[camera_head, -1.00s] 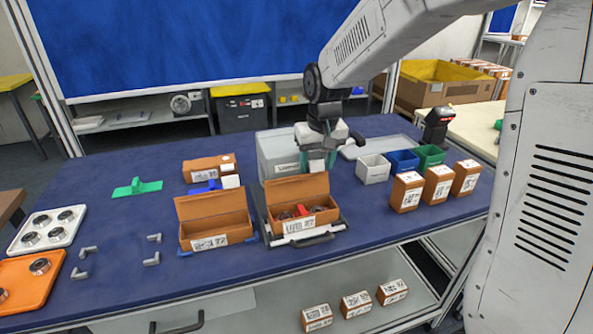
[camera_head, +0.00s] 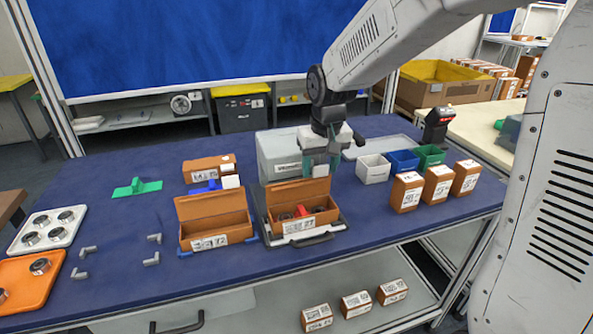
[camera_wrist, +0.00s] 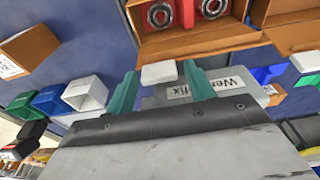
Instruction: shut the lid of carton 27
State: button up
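Two brown cartons stand open side by side on the blue table. The right carton (camera_head: 331,217) holds red and grey parts, and its lid (camera_head: 298,194) stands up at the back; its label looks like 27 but is small. The left carton (camera_head: 241,235) also has its lid raised. My gripper (camera_head: 322,168) is behind the right carton's raised lid, its teal fingers apart. In the wrist view my gripper (camera_wrist: 160,82) points at the lid (camera_wrist: 195,43), with the parts beyond it. A small white block shows between the fingers; I cannot tell what it is, or whether the fingers touch the lid.
A grey case (camera_head: 278,158) stands close behind my gripper. White (camera_head: 374,169), blue (camera_head: 402,161) and green (camera_head: 430,155) bins and several closed brown boxes (camera_head: 438,184) are to the right. A closed carton (camera_head: 200,169) lies at the back left.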

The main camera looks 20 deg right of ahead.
jog(key=shift+s+f, duration=0.35)
jog(key=shift+f, duration=0.3)
jog(key=c, duration=0.4)
jog(key=shift+s, duration=0.2)
jog(key=shift+c, duration=0.7)
jog(key=shift+s+f, duration=0.15)
jog(key=shift+s, duration=0.85)
jog(key=o, duration=0.7)
jog(key=s+r, duration=0.1)
jog(key=r, duration=0.1)
jog(key=s+r, duration=0.1)
jog(key=r, duration=0.1)
jog(key=s+r, duration=0.1)
jog(key=r, duration=0.1)
